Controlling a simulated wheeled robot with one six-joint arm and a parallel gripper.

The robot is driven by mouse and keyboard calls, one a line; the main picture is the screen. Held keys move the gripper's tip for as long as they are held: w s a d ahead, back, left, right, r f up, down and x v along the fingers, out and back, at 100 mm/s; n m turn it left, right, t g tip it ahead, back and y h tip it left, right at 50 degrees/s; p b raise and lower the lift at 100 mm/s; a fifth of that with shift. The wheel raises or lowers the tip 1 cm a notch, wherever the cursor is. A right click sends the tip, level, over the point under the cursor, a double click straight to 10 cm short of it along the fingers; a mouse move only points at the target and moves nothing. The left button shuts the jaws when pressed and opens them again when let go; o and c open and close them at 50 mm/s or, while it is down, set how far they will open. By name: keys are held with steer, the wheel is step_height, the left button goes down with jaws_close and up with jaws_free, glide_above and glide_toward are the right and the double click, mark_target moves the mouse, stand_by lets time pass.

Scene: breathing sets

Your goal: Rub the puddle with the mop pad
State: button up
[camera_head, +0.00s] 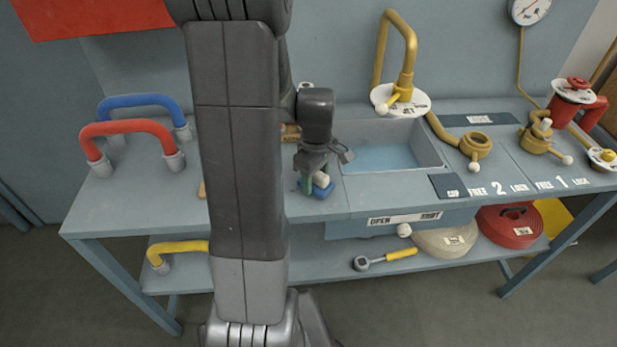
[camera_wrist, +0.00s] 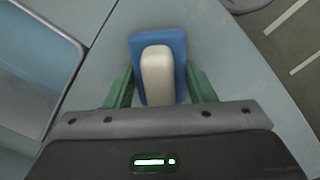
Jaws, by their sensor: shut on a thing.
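The mop pad is a blue block with a cream grip on top; it shows in the head view (camera_head: 325,191) and the wrist view (camera_wrist: 178,48). My gripper (camera_head: 315,182) is shut on its cream grip, with green fingers on either side in the wrist view (camera_wrist: 158,82). The pad is at the grey bench top, left of the basin and near the front edge. I cannot tell whether it touches the surface. I cannot make out a puddle on the bench; my arm and the pad hide part of the top.
A sunken basin (camera_head: 435,165) with bluish water is just right of the pad. A yellow spout (camera_head: 408,60) rises behind it. Red (camera_head: 128,126) and blue (camera_head: 140,99) handles stand on the left. Valves (camera_head: 470,147) sit on the right. Hose rolls (camera_head: 508,226) lie on the lower shelf.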

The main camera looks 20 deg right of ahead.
steer(key=shift+s+d, duration=0.25)
steer(key=shift+d, duration=0.7)
steer(key=shift+s+a, duration=0.1)
steer(key=shift+s, duration=0.25)
steer(key=shift+w+a+r, duration=0.1)
steer(key=shift+w+a, duration=0.15)
steer(key=shift+a, duration=0.6)
steer(key=shift+w+a+r, duration=0.1)
steer(key=shift+w+a, duration=0.1)
steer(key=shift+a, duration=0.6)
steer(key=shift+w+a+f, duration=0.1)
steer(key=shift+w+a, duration=0.15)
steer(key=shift+a, duration=0.75)
steer(key=shift+w+a+f, duration=0.1)
steer(key=shift+w+a, duration=0.1)
steer(key=shift+a, duration=0.85)
steer(key=shift+w+a, duration=0.25)
steer(key=shift+a, duration=0.75)
steer(key=shift+f, duration=0.15)
steer(key=shift+c, duration=0.3)
